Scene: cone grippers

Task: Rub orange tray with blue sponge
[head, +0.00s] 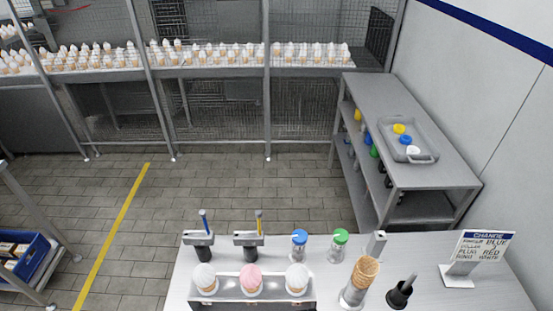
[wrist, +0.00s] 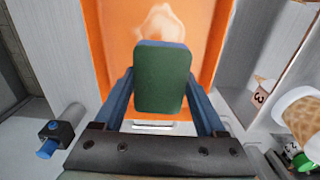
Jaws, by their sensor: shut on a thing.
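The sponge (wrist: 162,82), with a broad green face and a blue edge along its top, is between the fingers of my gripper (wrist: 161,95) in the wrist view. My gripper is shut on it. The orange tray (wrist: 112,50) lies behind the sponge in the wrist view, with a pale smear (wrist: 170,20) near the top of the picture. The sponge covers part of the tray; I cannot tell whether they touch. The head view shows neither the orange tray, the sponge nor my gripper.
A worktable (head: 345,300) in the head view bears a rack of cones (head: 250,293), capped jars (head: 300,245), stacked waffle cones (head: 360,280) and a sign (head: 482,247). A grey shelf unit (head: 440,180) stands behind. A waffle cone (wrist: 300,115) is right of the tray.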

